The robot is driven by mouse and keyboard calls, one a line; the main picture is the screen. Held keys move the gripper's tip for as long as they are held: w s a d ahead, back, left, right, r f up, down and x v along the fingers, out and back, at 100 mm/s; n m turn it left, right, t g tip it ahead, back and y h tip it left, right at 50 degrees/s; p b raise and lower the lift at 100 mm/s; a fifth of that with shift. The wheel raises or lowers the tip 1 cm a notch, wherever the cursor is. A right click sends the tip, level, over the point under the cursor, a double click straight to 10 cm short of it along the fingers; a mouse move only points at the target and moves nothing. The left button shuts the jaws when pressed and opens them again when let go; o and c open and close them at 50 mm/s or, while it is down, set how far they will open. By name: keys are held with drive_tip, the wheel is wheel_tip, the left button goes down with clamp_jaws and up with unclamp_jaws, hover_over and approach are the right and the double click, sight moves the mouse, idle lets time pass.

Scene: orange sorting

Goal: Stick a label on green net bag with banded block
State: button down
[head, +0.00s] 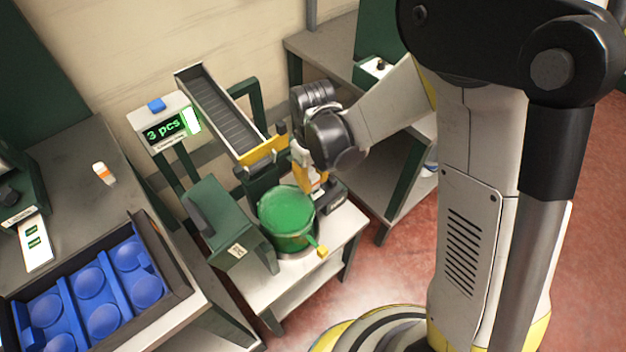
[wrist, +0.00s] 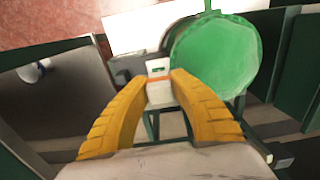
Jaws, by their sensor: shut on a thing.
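A green net bag (head: 287,212) stands as a round, full, bucket-like shape on a small white-topped stand. In the wrist view its round green top (wrist: 215,55) shows at the upper right. My gripper (head: 312,183) is beside it on the right in the head view, fingers pointing down. In the wrist view my gripper's yellow fingers (wrist: 162,80) are closed on a white block with an orange band (wrist: 160,95). Contact between block and bag cannot be made out.
A small white piece with an orange band (head: 103,173) lies on the left table. A blue tray (head: 90,285) stands in front of it, near a white strip with green labels (head: 35,243). A chute (head: 225,112) and a "3 pcs" display (head: 165,130) stand behind the bag.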

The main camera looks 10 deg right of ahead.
idle(0.4)
drive_tip(key=shift+r+p, duration=2.55)
drive_tip(key=shift+r, duration=0.95)
